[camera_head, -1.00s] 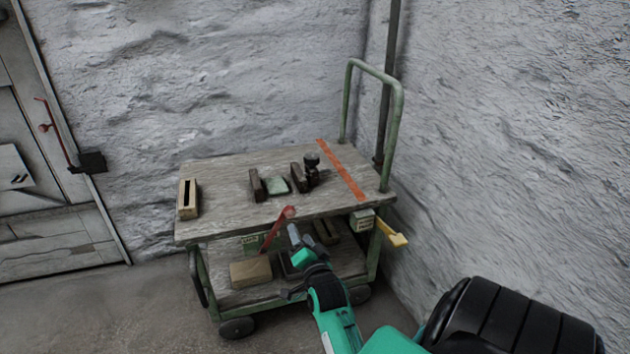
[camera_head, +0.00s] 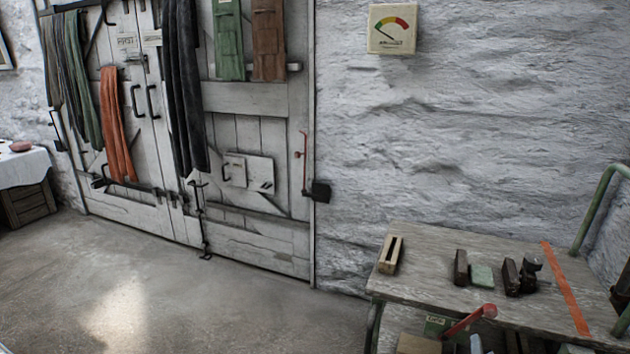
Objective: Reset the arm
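Neither of my grippers can be made out in the head view. A small grey piece (camera_head: 476,344) shows at the bottom edge in front of the cart, and I cannot tell whether it belongs to my arm. The wooden cart (camera_head: 430,262) stands at the lower right, cut off by the frame. On its top are a slotted wooden block (camera_head: 390,254), a dark brown block (camera_head: 461,267), a green block (camera_head: 482,276) and another dark block (camera_head: 511,277) beside a black object (camera_head: 530,274).
A red lever (camera_head: 470,321) juts at the cart's front edge. An orange stripe (camera_head: 565,290) crosses its top, and a green handle (camera_head: 598,205) rises at right. Wooden doors (camera_head: 255,240) with hanging cloths stand at left. The floor (camera_head: 200,300) before them is clear.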

